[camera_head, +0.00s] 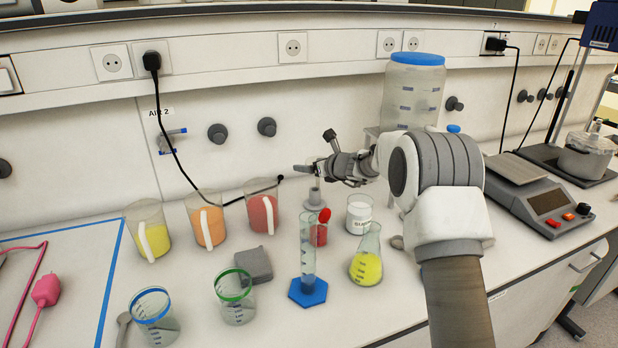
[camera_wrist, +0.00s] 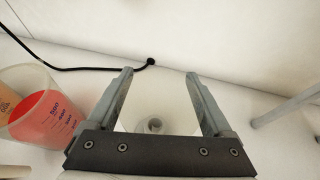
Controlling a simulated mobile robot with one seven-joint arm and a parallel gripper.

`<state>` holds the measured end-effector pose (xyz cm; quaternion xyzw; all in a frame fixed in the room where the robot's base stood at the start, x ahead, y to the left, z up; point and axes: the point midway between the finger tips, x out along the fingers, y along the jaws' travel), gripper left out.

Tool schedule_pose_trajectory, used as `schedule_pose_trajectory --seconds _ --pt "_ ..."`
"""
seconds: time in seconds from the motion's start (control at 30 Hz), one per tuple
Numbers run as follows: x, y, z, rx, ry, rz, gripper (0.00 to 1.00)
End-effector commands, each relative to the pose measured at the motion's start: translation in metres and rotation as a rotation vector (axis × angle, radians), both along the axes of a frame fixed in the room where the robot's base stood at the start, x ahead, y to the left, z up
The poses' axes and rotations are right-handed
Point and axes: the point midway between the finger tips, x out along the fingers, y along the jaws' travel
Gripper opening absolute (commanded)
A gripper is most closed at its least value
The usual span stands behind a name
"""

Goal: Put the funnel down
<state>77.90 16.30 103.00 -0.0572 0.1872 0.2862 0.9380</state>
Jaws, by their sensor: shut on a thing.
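My gripper (camera_head: 314,171) is over the back of the bench, behind the graduated cylinder, with its fingers pointing down and left in the head view. The pale grey funnel (camera_head: 315,194) shows just under it, narrow end up and wide rim down. In the wrist view the funnel (camera_wrist: 155,124) is pale and round, with its stem opening between the two fingers of my gripper (camera_wrist: 160,75), which are shut on it. I cannot tell whether its rim touches the bench.
A red-filled beaker (camera_head: 262,207) stands close left of the funnel, with orange (camera_head: 207,220) and yellow (camera_head: 147,230) beakers beyond. A black cable (camera_wrist: 90,68) lies behind.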

Motion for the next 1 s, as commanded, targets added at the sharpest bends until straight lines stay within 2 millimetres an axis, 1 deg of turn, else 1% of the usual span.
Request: schedule_pose_trajectory --seconds 0.03,0.17,0.23,0.3,0.4,0.5,0.77,0.97,1.0 --pt "0.005 0.004 -0.002 0.0 0.0 0.001 0.23" --pt "0.01 0.007 -0.007 0.001 -0.001 0.0 0.23" --pt "0.011 0.008 -0.014 0.0 0.001 0.0 0.23" --pt "0.01 0.008 -0.027 -0.001 0.003 0.0 0.23" --pt "0.01 0.009 -0.04 0.002 0.002 0.001 0.23" --pt "0.011 0.008 -0.048 0.001 0.001 0.0 0.23" --pt "0.011 0.007 -0.048 0.001 -0.001 0.0 0.23" --pt "0.01 0.008 -0.054 0.002 0.0 0.001 0.23" --pt "0.01 0.008 -0.052 0.001 -0.001 0.001 0.92"
